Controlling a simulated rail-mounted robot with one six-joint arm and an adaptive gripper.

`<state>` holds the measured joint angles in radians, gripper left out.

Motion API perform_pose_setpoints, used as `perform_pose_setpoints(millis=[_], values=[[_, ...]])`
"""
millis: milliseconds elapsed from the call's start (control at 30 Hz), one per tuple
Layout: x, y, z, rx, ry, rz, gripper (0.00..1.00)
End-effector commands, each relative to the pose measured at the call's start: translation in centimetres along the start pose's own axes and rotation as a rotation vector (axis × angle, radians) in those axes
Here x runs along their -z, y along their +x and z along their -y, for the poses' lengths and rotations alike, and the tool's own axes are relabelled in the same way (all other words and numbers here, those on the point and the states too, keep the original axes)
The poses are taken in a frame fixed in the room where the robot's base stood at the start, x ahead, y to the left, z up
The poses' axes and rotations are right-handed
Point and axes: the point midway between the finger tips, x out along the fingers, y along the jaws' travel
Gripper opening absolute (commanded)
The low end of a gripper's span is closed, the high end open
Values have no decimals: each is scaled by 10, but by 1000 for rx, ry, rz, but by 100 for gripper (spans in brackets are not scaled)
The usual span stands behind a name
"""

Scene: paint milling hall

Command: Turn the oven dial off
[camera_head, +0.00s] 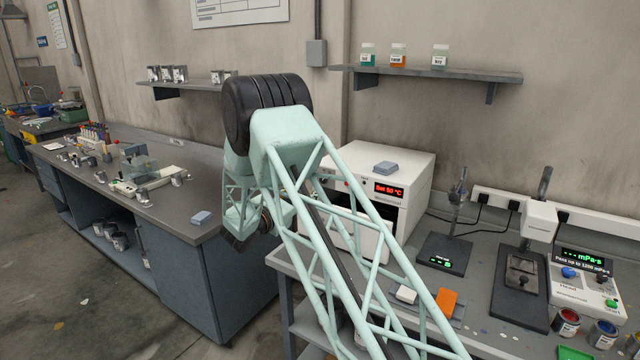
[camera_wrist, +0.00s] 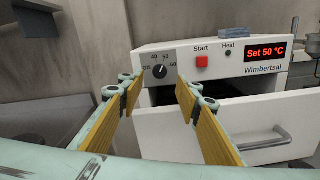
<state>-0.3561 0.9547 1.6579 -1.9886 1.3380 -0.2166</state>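The oven (camera_head: 415,165) is a white box on the right bench. It also fills the right of the wrist view (camera_wrist: 190,60). Its black round dial (camera_wrist: 160,71) is on the left of the panel, with small marks around it. The red display (camera_wrist: 265,52) reads "Set 50 °C". My gripper (camera_wrist: 158,98) is open and empty, its two yellow-padded fingers apart. In the wrist view the dial appears above and between the fingertips, with no contact visible. In the head view my arm hides the dial.
A grey-blue block (camera_head: 385,168) lies on the oven top.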

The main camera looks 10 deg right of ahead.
Motion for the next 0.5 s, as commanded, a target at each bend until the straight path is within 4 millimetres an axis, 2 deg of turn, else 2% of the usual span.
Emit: perform_pose_setpoints(millis=[500], values=[[0, 67, 1, 1, -1, 0, 32]])
